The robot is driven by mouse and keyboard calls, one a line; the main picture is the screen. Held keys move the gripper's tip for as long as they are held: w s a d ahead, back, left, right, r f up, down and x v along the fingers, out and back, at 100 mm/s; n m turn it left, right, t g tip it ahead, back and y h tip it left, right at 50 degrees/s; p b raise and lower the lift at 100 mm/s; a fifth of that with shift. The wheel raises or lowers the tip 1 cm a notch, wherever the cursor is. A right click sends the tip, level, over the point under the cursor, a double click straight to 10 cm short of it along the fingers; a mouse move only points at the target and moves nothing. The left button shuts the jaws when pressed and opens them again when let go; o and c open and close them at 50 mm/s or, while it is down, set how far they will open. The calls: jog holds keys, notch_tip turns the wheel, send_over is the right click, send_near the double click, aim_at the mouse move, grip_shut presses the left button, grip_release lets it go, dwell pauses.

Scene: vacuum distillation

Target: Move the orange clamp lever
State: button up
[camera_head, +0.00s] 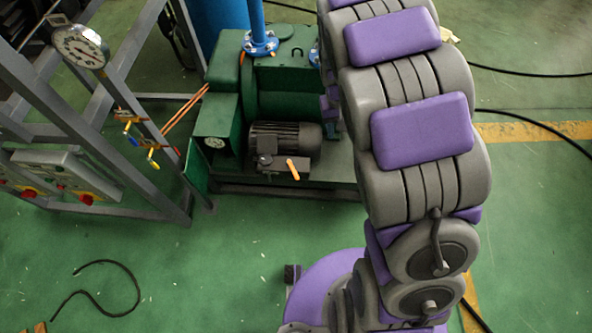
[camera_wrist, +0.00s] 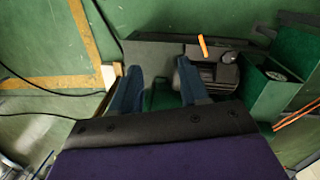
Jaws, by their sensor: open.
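The orange clamp lever (camera_head: 292,169) sticks up at a tilt from the front of the black motor (camera_head: 285,143) on the green pump unit (camera_head: 238,100). In the wrist view the orange clamp lever (camera_wrist: 203,45) shows beyond my gripper and a little right of its right finger. My gripper (camera_wrist: 158,85) is open, with two dark blue fingers apart and nothing between them. Its fingers lie over the pump unit and do not appear to touch the lever. In the head view my arm hides the right side of the pump, and my gripper cannot be made out there.
A grey metal frame (camera_head: 97,128) with a pressure gauge (camera_head: 80,46), small valves and a control box (camera_head: 66,175) stands at the left. Black cables (camera_head: 530,115) lie on the green floor at right. Another cable (camera_head: 107,289) lies front left. The floor before the pump is mostly clear.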

jog(key=w+a+f+n, duration=0.1)
jog(key=w+a+f, duration=0.4)
jog(key=f, duration=0.4)
jog(key=n+y+b, duration=0.1)
jog(key=n+b, duration=0.1)
send_over(295, 173)
notch_tip(295, 173, down, 23)
jog(key=shift+t, duration=0.3)
notch_tip(295, 173, down, 10)
jog(key=b, duration=0.3)
jog(key=shift+a, duration=0.1)
jog(key=shift+d+f, duration=0.2)
jog(key=shift+f, duration=0.25)
jog(key=shift+a, duration=0.1)
